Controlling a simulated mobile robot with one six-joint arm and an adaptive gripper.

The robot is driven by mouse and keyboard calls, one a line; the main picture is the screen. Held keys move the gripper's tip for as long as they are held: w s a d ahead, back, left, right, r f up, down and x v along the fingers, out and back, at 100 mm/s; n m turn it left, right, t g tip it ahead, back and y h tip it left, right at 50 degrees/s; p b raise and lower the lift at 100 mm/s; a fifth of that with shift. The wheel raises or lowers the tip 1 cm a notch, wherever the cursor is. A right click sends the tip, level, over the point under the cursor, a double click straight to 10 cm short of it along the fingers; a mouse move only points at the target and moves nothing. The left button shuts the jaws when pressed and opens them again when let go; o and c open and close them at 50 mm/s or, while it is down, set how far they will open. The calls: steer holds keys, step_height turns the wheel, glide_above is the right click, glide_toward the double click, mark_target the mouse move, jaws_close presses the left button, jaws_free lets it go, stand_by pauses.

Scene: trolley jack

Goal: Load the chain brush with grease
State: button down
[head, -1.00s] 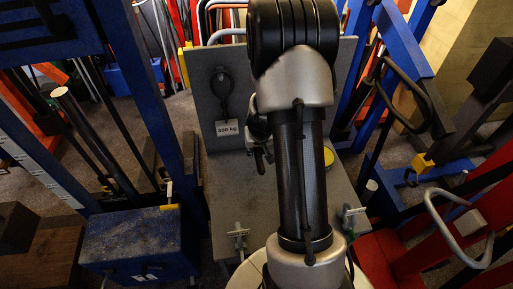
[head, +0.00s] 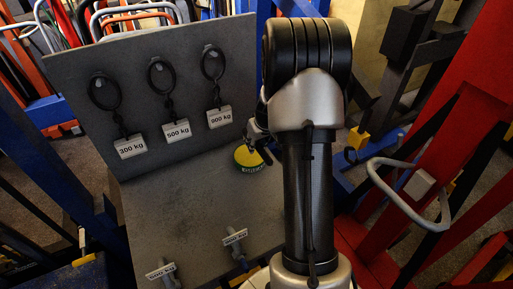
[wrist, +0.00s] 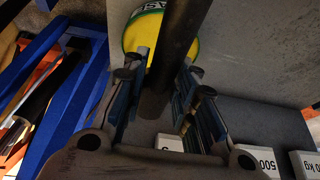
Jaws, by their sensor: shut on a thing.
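The grease tin (head: 250,158), yellow-green with dark lettering, sits on the grey bench at the foot of the upright board, left of my arm. In the wrist view the yellow tin (wrist: 148,32) is at the top, partly covered by my fingers and a dark rod. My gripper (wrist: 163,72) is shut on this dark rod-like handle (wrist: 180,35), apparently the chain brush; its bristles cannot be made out. In the head view my gripper (head: 259,138) is beside and just above the tin, mostly behind my arm. Whether the brush touches the grease cannot be told.
The grey board (head: 80,62) carries several-link chains with rings and tags: 300 kg (head: 131,147), 500 kg (head: 177,129), 900 kg (head: 220,117). Labelled pegs (head: 235,240) stand at the bench's front. The bench middle (head: 180,200) is clear. A red frame (head: 440,150) stands right.

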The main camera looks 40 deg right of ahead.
steer(key=shift+w+r, duration=0.1)
steer(key=shift+b, duration=0.4)
step_height(320, 180, down, 6)
steer(key=b, duration=0.5)
steer(key=shift+b, duration=0.35)
steer(key=shift+f+b, duration=0.6)
steer(key=shift+b, duration=0.1)
stand_by(1.3)
steer(key=shift+r+p, duration=2.25)
steer(key=shift+r, duration=1.35)
